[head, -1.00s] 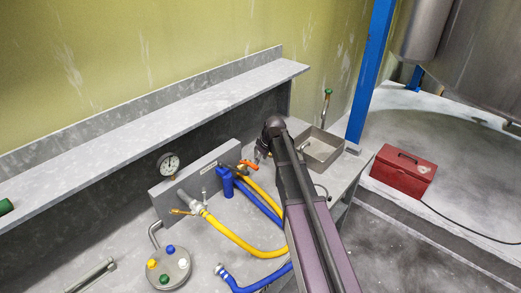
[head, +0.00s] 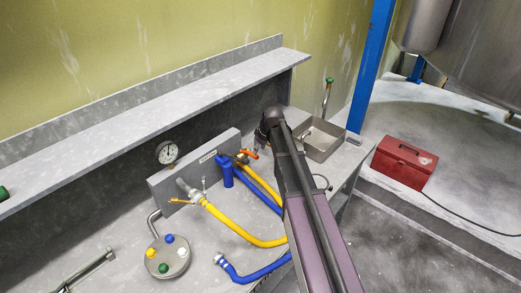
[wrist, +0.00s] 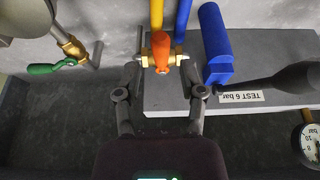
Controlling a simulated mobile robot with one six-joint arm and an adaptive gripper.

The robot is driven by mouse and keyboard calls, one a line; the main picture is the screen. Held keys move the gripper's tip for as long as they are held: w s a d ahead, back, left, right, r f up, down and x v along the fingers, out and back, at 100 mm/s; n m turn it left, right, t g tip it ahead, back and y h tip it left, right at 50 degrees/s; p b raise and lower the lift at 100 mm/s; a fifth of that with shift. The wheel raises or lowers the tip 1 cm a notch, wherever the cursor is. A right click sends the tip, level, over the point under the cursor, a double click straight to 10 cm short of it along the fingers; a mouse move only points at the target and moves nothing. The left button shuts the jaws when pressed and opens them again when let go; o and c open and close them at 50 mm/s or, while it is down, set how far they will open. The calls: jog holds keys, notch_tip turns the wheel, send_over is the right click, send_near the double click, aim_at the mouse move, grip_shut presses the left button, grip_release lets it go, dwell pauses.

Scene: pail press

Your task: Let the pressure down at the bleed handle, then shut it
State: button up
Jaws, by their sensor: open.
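In the wrist view an orange handle (wrist: 162,50) sits on a brass valve (wrist: 146,60) at the block's edge. My gripper (wrist: 163,70) is open, its fingers on either side of the handle; I cannot tell whether they touch it. In the head view the orange handle (head: 249,153) shows at the right end of the grey block (head: 160,183), beside my gripper (head: 262,140). The pressure gauge (head: 167,152) stands behind the block. It is cut off in the wrist view (wrist: 308,143). Which handle is the bleed one is not labelled legibly.
A blue fitting (head: 225,170) stands close to the orange handle; it also shows in the wrist view (wrist: 215,45). A yellow hose (head: 245,237) and a blue hose (head: 250,278) cross the bench. A green-handled valve (wrist: 62,66) is nearby. A metal basin (head: 322,143) is at right.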

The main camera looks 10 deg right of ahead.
aim_at(256, 156)
jog(key=shift+b+x, duration=2.1)
jog(key=shift+x, duration=0.5)
jog(key=c, duration=0.6)
